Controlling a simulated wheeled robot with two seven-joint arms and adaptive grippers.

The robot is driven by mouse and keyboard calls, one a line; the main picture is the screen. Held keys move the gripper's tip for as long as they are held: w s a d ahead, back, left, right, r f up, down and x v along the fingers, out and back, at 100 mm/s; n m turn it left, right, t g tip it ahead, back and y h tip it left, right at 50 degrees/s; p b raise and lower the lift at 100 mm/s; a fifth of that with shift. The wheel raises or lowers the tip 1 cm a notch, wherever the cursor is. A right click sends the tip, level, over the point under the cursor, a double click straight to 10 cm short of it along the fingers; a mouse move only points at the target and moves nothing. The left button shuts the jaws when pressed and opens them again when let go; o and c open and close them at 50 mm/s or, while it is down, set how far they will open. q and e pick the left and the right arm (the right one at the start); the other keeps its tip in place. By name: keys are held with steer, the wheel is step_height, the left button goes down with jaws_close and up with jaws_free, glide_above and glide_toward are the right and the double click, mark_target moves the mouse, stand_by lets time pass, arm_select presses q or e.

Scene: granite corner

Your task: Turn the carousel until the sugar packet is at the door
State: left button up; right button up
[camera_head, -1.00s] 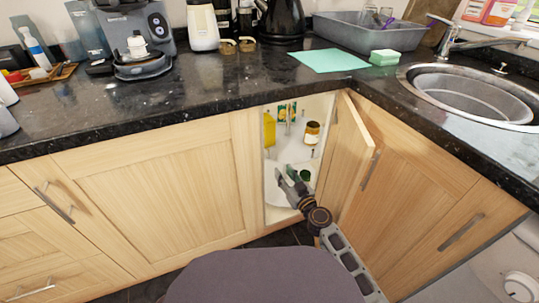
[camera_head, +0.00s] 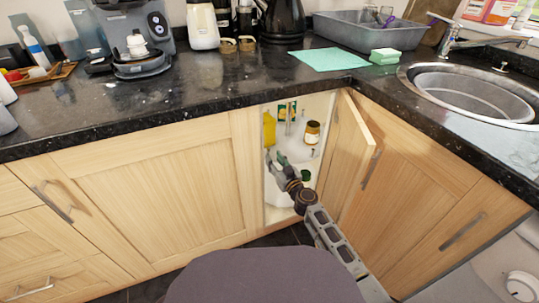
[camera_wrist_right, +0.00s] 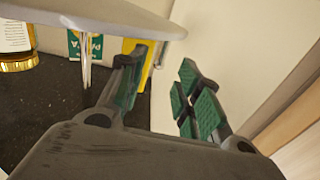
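The carousel stands inside the open corner cabinet; its pale lower tray (camera_head: 280,199) is partly hidden by my right arm. On it or above it show a yellow packet (camera_head: 269,130) at the left, a green box (camera_head: 286,111) at the back and a jar with a brown label (camera_head: 312,132) at the right. My right gripper (camera_head: 276,160) is inside the cabinet opening, left of centre. In the wrist view its green-padded fingers (camera_wrist_right: 160,85) are apart with nothing between them. A pale tray edge (camera_wrist_right: 100,18) lies beyond them. My left gripper is out of view.
The open cabinet door (camera_head: 349,160) stands right of my right arm. The cabinet's left edge is close to the gripper. The dark worktop (camera_head: 220,90) overhangs above.

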steer(key=shift+b+x, duration=0.65)
steer(key=shift+x, duration=1.9)
jaws_close()
